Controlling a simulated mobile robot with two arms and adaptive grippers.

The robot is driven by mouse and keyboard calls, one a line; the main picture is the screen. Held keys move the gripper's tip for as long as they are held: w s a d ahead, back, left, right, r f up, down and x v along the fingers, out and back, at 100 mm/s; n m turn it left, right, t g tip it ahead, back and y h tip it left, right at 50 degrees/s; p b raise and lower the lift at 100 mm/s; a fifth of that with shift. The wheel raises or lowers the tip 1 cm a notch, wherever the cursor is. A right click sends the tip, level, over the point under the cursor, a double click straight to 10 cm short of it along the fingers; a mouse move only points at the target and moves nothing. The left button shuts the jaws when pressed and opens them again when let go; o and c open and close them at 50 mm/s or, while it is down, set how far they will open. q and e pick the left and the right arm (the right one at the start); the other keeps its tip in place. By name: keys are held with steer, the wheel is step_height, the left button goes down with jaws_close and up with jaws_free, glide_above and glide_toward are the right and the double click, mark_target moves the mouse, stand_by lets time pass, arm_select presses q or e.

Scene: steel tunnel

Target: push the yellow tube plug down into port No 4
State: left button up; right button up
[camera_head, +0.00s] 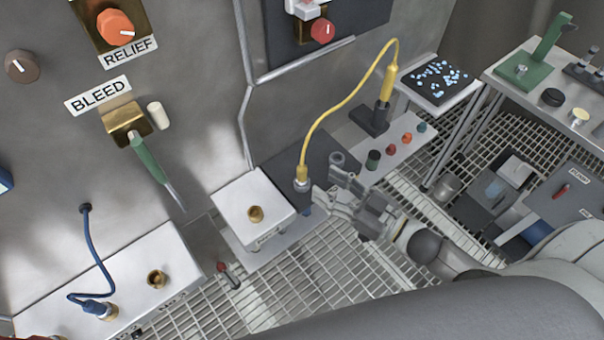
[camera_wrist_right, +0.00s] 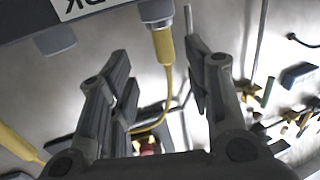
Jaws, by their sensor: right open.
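The yellow tube plug (camera_head: 302,176) stands upright at the near end of a yellow tube (camera_head: 335,105), its lower end at a pale metal collar. In the right wrist view the plug (camera_wrist_right: 163,46) shows between my finger tips with its end at a metal collar (camera_wrist_right: 156,12); I cannot tell how deep it sits. My right gripper (camera_head: 326,178) is open beside the plug, on its right; in the wrist view the fingers (camera_wrist_right: 156,58) stand apart on both sides, not closed on it. No port number is readable. My left gripper is not in view.
A white block with a brass port (camera_head: 255,214) stands left of the plug. The tube's other end is a yellow piece (camera_head: 387,84) in a dark holder. A blue hose (camera_head: 93,262) and another brass port (camera_head: 156,279) are at the lower left. A side table (camera_head: 535,70) stands right.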

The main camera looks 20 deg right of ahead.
mark_target(306, 175)
steer(key=p+x, duration=0.1)
steer(key=x, duration=0.5)
steer(key=shift+a, duration=0.35)
steer(key=shift+w+a, duration=0.35)
steer(key=shift+w, duration=0.15)
jaws_close()
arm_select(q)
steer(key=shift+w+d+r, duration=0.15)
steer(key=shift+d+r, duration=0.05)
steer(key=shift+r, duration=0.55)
